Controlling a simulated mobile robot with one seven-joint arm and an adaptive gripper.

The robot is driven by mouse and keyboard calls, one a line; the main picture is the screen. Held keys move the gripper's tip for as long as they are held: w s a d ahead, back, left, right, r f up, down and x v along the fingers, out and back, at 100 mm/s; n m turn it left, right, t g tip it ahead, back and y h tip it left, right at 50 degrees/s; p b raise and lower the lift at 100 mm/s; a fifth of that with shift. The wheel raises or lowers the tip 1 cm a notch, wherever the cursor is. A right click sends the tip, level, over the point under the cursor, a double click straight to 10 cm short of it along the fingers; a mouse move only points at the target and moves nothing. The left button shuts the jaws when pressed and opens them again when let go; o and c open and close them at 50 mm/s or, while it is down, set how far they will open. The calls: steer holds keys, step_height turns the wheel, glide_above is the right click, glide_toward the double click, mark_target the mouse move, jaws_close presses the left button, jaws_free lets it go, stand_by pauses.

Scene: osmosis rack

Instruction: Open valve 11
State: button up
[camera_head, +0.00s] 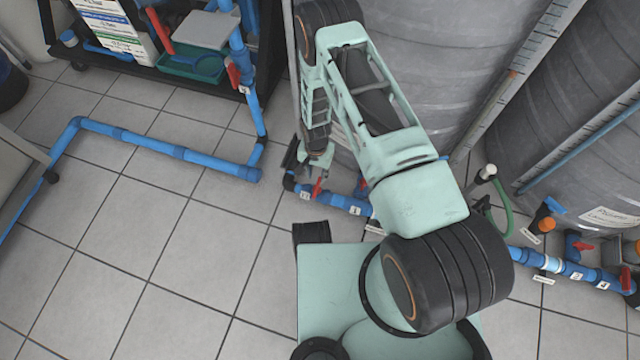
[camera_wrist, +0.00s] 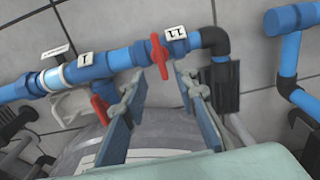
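Valve 11 is on a blue pipe; its red handle (camera_wrist: 160,57) stands across the pipe in the wrist view, left of the white "11" label (camera_wrist: 176,32). In the head view the red handle (camera_head: 317,187) shows just below my gripper (camera_head: 318,160). In the wrist view my gripper (camera_wrist: 160,76) is open, one finger left and one right of the handle's near end. I see gaps on both sides; whether the tips reach the handle's depth is unclear.
A second red handle (camera_wrist: 102,110) lies left of my left finger, near the label "1" (camera_wrist: 85,59). A black elbow (camera_wrist: 215,42) ends the pipe at right. Large grey tanks (camera_head: 430,60) stand behind. Blue pipe (camera_head: 170,150) crosses the floor at left.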

mark_target(317, 186)
step_height(317, 186, down, 10)
steer(key=b, duration=0.3)
steer(key=shift+r, duration=0.2)
jaws_close()
